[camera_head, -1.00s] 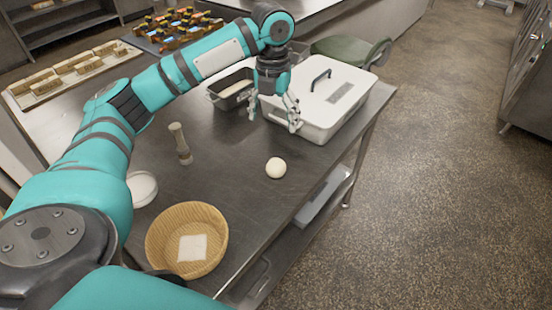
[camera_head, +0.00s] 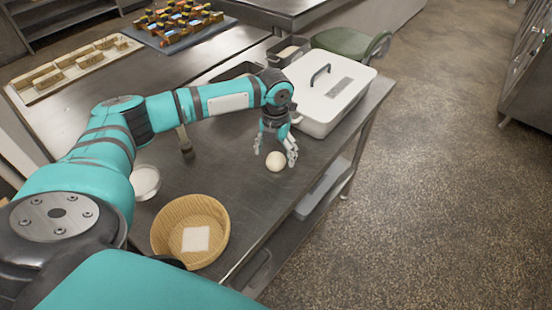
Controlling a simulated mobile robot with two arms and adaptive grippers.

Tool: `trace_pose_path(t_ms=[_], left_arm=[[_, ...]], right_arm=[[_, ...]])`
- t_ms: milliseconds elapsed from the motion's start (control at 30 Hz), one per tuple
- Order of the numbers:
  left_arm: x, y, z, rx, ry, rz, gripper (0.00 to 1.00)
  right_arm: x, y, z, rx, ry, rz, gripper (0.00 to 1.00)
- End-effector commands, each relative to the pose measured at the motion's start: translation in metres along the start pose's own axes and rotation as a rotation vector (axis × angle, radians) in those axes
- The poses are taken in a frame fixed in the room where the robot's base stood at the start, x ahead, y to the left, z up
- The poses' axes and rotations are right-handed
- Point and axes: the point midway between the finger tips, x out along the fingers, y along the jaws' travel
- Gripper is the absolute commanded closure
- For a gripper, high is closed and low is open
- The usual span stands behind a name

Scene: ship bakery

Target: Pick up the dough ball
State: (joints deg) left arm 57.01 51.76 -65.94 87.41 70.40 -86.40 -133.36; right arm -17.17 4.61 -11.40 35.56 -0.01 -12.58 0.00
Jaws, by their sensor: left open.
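The dough ball (camera_head: 275,162) is small, round and cream-white. It sits on the dark steel table (camera_head: 225,185) near its right edge. My left gripper (camera_head: 275,153) points down right at the ball, with its open fingers on the left and right of it. I cannot tell whether the fingers touch the ball. My right gripper is not in view.
A round wicker basket (camera_head: 164,242) with a white cloth (camera_head: 196,239) stands at the table's near end. A white lidded box (camera_head: 325,106) stands behind the gripper. A small white bowl (camera_head: 137,193) and a partly hidden wooden tool (camera_head: 186,148) are to the left.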

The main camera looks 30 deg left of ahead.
Motion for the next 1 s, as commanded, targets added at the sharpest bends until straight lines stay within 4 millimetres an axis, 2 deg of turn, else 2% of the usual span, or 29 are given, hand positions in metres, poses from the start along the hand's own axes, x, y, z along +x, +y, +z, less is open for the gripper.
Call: trace_pose_path(t_ms=[200, 433, 900, 1000], left_arm=[[0.024, -0.001, 0.000, -0.001, 0.001, 0.000, 0.19], [0.025, -0.001, 0.000, 0.000, -0.001, 0.000, 0.19], [0.025, -0.001, 0.000, 0.000, -0.001, 0.000, 0.79], [0.024, -0.001, 0.000, 0.000, -0.001, -0.001, 0.82]], right_arm=[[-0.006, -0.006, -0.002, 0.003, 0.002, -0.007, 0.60], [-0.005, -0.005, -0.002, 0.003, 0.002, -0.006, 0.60], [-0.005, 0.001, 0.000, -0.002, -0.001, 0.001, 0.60], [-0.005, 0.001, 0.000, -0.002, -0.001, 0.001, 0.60]])
